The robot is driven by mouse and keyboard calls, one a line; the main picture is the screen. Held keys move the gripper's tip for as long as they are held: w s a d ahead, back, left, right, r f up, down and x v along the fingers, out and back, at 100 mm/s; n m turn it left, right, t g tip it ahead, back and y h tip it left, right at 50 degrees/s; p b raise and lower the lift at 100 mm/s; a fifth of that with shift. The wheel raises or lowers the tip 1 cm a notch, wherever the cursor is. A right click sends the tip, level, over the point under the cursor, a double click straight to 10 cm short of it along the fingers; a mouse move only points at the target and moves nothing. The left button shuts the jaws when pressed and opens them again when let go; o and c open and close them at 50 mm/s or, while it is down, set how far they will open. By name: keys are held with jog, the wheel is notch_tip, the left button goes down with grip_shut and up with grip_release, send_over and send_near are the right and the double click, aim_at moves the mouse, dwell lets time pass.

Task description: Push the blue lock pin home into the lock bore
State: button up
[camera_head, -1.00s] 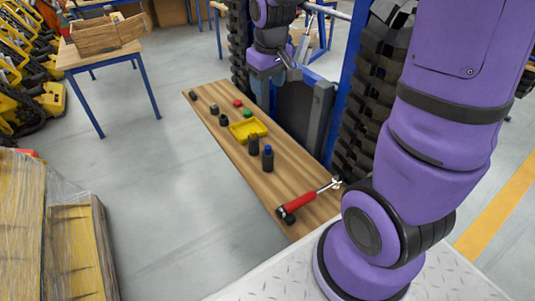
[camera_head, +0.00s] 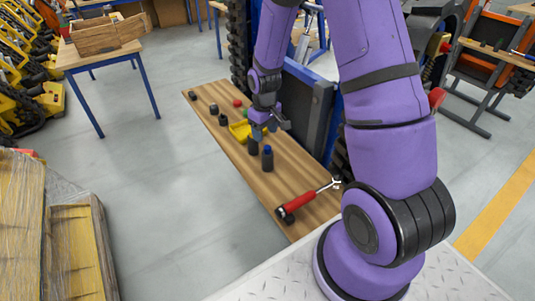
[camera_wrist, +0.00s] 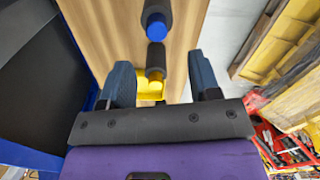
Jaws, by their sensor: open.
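A dark upright cylinder with a blue top (camera_head: 267,158) stands on the wooden bench. In the wrist view its blue end (camera_wrist: 156,28) shows at the top middle; I take it for the lock pin, but cannot tell whether it is loose or in a holder. My gripper (camera_head: 260,132) is over the bench just behind it, close to a second dark cylinder (camera_head: 253,147). In the wrist view the two fingers (camera_wrist: 161,80) are wide apart, with nothing clearly held between them. I cannot make out the lock bore.
The bench (camera_head: 240,170) also bears a yellow tray (camera_head: 238,131), a red-handled tool (camera_head: 298,204), and small dark, red and green pieces. A dark panel in a blue frame (camera_head: 305,95) rises along its right side.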

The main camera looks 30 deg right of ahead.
aim_at(267, 147)
jog(key=f, duration=0.3)
jog(key=s+f, duration=0.1)
jog(key=f, duration=0.1)
jog(key=shift+d, duration=0.2)
jog(key=shift+w+f, duration=0.1)
jog(key=shift+f, duration=0.55)
jog(key=c, duration=1)
